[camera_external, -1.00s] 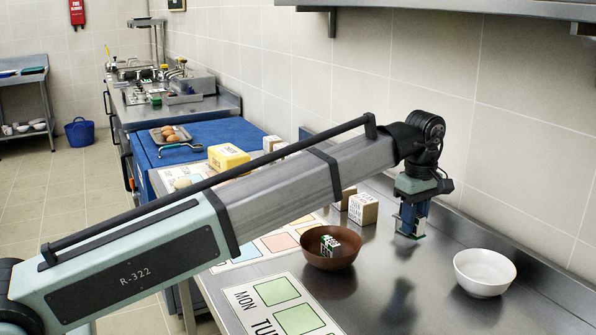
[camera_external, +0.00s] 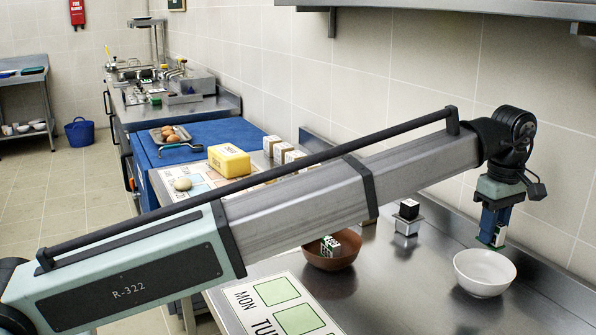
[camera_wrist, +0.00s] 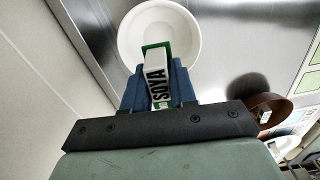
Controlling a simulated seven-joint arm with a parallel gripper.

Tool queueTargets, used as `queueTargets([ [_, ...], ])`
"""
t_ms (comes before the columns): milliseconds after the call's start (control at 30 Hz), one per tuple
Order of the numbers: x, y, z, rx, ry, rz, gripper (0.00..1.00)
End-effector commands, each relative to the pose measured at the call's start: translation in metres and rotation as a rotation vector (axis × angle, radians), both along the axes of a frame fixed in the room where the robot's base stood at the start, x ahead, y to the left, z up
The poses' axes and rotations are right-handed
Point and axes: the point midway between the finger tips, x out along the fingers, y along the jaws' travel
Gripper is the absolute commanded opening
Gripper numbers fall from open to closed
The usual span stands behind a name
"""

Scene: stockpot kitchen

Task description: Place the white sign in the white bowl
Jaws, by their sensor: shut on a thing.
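My gripper (camera_external: 496,236) points down just behind and above the white bowl (camera_external: 485,280). In the wrist view my gripper (camera_wrist: 158,76) is shut on the white sign (camera_wrist: 157,84), which has dark letters that look like "SOYA" and a green edge. In the external view the sign is mostly hidden by the fingers. The white bowl also shows in the wrist view (camera_wrist: 192,32), with the sign's far end overlapping its near side. The bowl stands upright on the steel counter and looks empty.
A brown bowl (camera_external: 340,263) holding a white and green piece stands left on the steel counter (camera_external: 420,290). A small block with a black top (camera_external: 408,210) stands behind it. A wall runs along the back, with a shelf (camera_external: 440,12) above.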

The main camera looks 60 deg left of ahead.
Motion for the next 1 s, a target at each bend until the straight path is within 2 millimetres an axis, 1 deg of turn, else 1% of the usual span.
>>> queueTargets([
  [33, 0.003, -0.001, 0.001, -0.001, -0.001, 0.023, 0.0],
  [133, 0.001, 0.0, -0.002, -0.001, -0.002, 0.055, 0.0],
  [233, 0.0, 0.0, -0.009, -0.001, -0.001, 0.066, 0.0],
  [367, 0.0, 0.0, -0.026, -0.001, -0.001, 0.067, 0.0],
  [533, 0.0, 0.0, -0.054, -0.001, -0.001, 0.066, 0.0],
  [600, 0.0, 0.0, -0.061, -0.001, -0.001, 0.066, 0.0],
  [767, 0.0, 0.0, -0.071, -0.001, -0.001, 0.066, 0.0],
  [1000, 0.0, 0.0, -0.098, -0.001, -0.001, 0.066, 0.0],
])
